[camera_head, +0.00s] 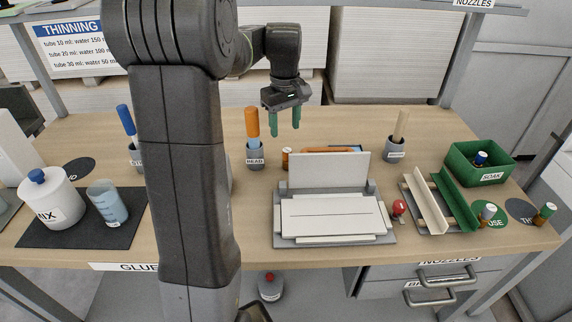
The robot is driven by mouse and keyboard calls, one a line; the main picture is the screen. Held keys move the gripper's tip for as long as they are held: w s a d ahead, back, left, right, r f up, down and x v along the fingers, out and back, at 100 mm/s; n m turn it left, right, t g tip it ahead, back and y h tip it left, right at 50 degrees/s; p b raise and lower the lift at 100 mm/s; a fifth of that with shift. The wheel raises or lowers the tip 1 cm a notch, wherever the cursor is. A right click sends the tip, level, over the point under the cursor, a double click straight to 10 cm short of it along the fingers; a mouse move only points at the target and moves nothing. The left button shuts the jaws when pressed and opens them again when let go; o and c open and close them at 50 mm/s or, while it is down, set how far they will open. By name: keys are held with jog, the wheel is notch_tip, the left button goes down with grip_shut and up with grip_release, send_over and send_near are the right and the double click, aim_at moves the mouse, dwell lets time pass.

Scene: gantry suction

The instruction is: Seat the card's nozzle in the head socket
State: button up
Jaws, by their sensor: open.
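My gripper (285,130) hangs above the back middle of the table with its two green fingers apart and pointing down, nothing between them. A small orange-brown piece (286,157) stands behind the white machine (325,217), below my gripper. I cannot make out a head socket or which card is meant.
Cups with upright handles (255,155) (396,150) stand at the back. A cream and green rack (437,202) is right of the machine. A white jar (46,200) and a beaker (108,204) are at left. My arm hides part of the left table.

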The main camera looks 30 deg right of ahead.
aim_at(287, 158)
jog(key=f, duration=1.2)
jog(key=shift+s+d+f, duration=0.1)
jog(key=shift+d, duration=0.1)
grip_shut()
